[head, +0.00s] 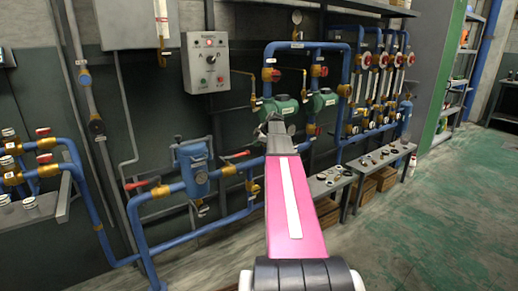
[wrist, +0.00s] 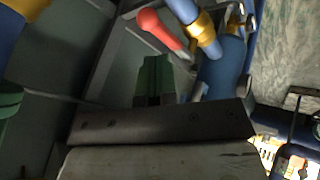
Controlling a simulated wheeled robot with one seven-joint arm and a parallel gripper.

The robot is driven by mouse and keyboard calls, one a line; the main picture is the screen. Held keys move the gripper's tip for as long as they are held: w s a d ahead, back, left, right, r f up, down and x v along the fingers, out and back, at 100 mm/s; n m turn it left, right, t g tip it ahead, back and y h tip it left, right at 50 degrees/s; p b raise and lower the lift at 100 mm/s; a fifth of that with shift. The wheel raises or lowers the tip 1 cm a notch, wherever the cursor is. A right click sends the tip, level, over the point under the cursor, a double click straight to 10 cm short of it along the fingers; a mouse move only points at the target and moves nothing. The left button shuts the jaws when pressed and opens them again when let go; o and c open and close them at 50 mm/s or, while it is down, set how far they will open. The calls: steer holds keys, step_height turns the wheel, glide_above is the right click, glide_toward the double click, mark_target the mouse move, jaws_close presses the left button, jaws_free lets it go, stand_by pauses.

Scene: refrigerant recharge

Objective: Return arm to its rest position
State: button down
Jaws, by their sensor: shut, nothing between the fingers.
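My arm (head: 285,205), pink with a white stripe, reaches forward from the bottom of the head view. My gripper (head: 275,122) is at its far end, in front of the blue pipework and the green pumps. In the wrist view my gripper (wrist: 155,65) is shut and empty, its fingers together above the dark gripper body. A red valve handle (wrist: 160,30) and a blue pipe with a brass fitting (wrist: 205,35) show beyond the fingers. I cannot tell whether anything touches the gripper.
A control box (head: 206,62) hangs on the wall. A blue filter housing (head: 193,168) stands left of the arm, with red-handled valves beside it. Green pumps (head: 278,104) and flow tubes are behind. A low bench (head: 345,184) holds small parts. Open green floor (head: 455,215) lies to the right.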

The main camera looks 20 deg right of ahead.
steer(key=shift+s, duration=0.15)
stand_by(0.3)
steer(key=s+a+f+m+g+h, duration=0.15)
steer(key=s+a+f+m, duration=0.25)
steer(key=s+a+f, duration=0.4)
steer(key=s+a+f+m+g+y, duration=0.1)
steer(key=s+a+f+m+g, duration=0.15)
steer(key=s+a+f, duration=0.55)
steer(key=s+a+f+m+g+h, duration=0.1)
steer(key=s+a+f+m, duration=0.2)
steer(key=s+a, duration=0.3)
steer(key=s+a+f+m+g+h, duration=0.1)
steer(key=s+a+f+m+h, duration=0.1)
steer(key=s+a+f+m, duration=0.2)
steer(key=s+a+m, duration=0.1)
steer(key=s+a, duration=0.2)
steer(key=s, duration=0.2)
steer(key=shift+a, duration=0.25)
steer(key=shift+f, duration=0.1)
